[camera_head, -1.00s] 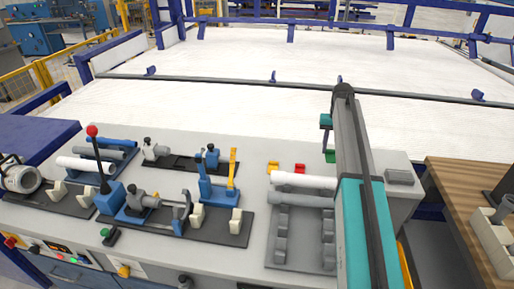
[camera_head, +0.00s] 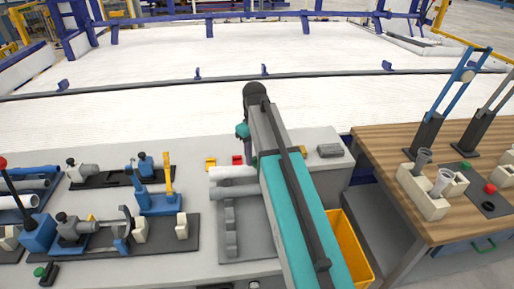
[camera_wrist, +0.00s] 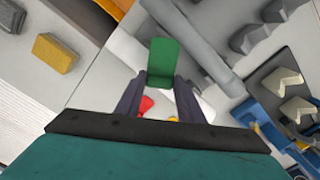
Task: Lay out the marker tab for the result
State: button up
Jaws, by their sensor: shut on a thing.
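My gripper (camera_wrist: 160,100) is shut on a green marker tab (camera_wrist: 163,62), which stands out past the two dark fingers in the wrist view. In the head view my arm hides the fingers and the tab. A red tab (camera_head: 237,159) and a yellow tab (camera_head: 210,162) lie on the grey bench top beside the pipe rack. In the wrist view the red tab (camera_wrist: 146,105) shows partly between the fingers, lower than the held tab.
A white pipe (camera_head: 231,173) and a grey pipe (camera_head: 235,191) lie on the rack. Vises and clamps fill the bench's left. A wooden table (camera_head: 390,150) with pipe holders (camera_head: 428,196) stands right, past a yellow bin (camera_head: 350,247). A small block (camera_head: 330,150) lies near the bench's right end.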

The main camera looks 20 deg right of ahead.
jog(key=shift+s+a+r+n, duration=0.1)
jog(key=shift+s+a+n, duration=0.25)
jog(key=shift+s, duration=0.4)
jog(key=shift+s+a+r+n, duration=0.1)
jog(key=shift+s+a+n, duration=0.25)
jog(key=shift+s, duration=0.4)
